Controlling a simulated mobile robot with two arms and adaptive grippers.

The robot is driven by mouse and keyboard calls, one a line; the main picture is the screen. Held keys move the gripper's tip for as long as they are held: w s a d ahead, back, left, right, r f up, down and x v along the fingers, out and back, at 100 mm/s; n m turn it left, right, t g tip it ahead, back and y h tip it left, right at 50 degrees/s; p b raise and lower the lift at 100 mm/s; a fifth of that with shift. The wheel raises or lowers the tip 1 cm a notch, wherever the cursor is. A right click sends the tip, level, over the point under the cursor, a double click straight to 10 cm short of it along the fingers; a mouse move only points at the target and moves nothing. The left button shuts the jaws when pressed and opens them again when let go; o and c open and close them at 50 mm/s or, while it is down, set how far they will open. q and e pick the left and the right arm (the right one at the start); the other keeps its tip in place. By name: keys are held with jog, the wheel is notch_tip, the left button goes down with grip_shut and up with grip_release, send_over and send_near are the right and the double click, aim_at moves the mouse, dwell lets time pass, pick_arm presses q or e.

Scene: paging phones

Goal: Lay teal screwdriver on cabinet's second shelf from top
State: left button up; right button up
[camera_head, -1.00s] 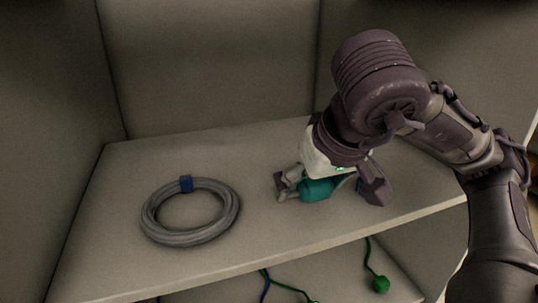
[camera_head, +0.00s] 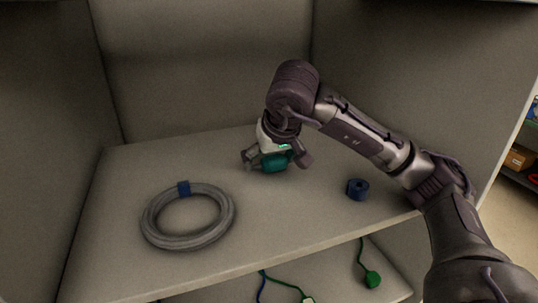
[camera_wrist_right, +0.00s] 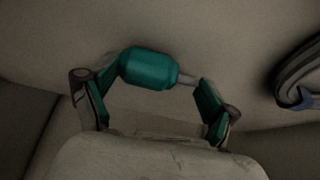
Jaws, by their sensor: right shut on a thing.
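The teal screwdriver (camera_head: 275,162) is in my right gripper (camera_head: 277,161), over the back middle of a cabinet shelf (camera_head: 285,215). In the right wrist view its thick teal handle (camera_wrist_right: 150,69) and a short piece of grey shaft lie between the two fingers of the right gripper (camera_wrist_right: 158,82), which is shut on it. The rest of the shaft is hidden. I cannot tell whether the screwdriver touches the shelf. My left gripper is not in view.
A grey cable coil (camera_head: 154,212) with a blue tie lies on the shelf's left; it also shows in the wrist view (camera_wrist_right: 300,75). A small blue roll (camera_head: 357,189) sits at the right. Green and blue cords (camera_head: 371,279) lie on the level below. The shelf's middle is clear.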

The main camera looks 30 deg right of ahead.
jog(key=shift+f, duration=0.2)
jog(key=shift+a+f, duration=0.1)
jog(key=shift+f, duration=0.1)
jog(key=o, duration=0.9)
jog(key=shift+s+r, duration=0.15)
jog(key=shift+r, duration=0.35)
jog(key=v, duration=1.1)
jog(key=shift+s+r, duration=0.15)
